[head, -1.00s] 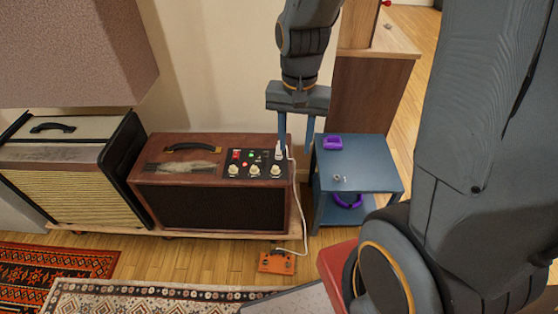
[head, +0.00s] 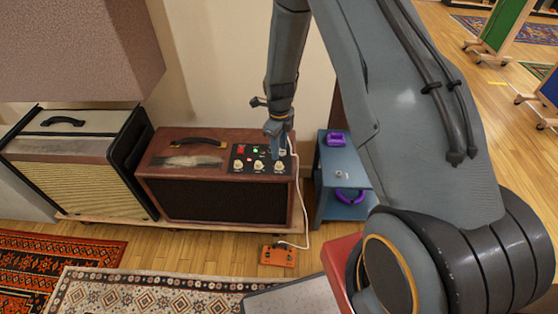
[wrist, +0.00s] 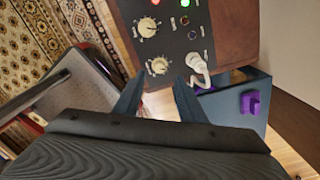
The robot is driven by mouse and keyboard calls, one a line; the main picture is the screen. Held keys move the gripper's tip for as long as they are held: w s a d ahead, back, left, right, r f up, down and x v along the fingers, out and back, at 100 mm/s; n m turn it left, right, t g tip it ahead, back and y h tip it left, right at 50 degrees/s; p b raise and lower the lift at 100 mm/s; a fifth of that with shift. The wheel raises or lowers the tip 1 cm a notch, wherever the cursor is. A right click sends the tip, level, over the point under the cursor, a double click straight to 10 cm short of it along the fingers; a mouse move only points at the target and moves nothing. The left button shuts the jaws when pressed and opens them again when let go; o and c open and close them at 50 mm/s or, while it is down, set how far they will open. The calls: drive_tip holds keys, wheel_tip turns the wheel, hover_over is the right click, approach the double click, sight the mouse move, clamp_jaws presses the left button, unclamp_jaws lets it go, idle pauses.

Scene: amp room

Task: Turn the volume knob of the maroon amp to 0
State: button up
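The maroon amp (head: 215,198) stands against the wall in the head view, with a black control panel (head: 236,158) at the right of its top. Cream knobs line the panel's front edge; the left knob (head: 238,165), middle knob (head: 259,166) and right knob (head: 279,167) show. Their labels are too small to read. My gripper (head: 276,152) points down over the panel's right part, close to the right knob. In the wrist view my gripper (wrist: 160,84) is open, its fingers apart, with one knob (wrist: 159,66) just beyond the gap. Contact cannot be told.
A white plug (wrist: 198,66) with a cable sits in the panel beside that knob. A blue side table (head: 340,175) with purple items stands right of the amp. A cream amp (head: 75,165) is at left. An orange pedal (head: 278,256) lies on the floor.

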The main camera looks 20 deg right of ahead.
sight(279, 163)
drive_tip(key=shift+f+p, duration=0.5)
drive_tip(key=shift+f, duration=3.1)
clamp_jaws()
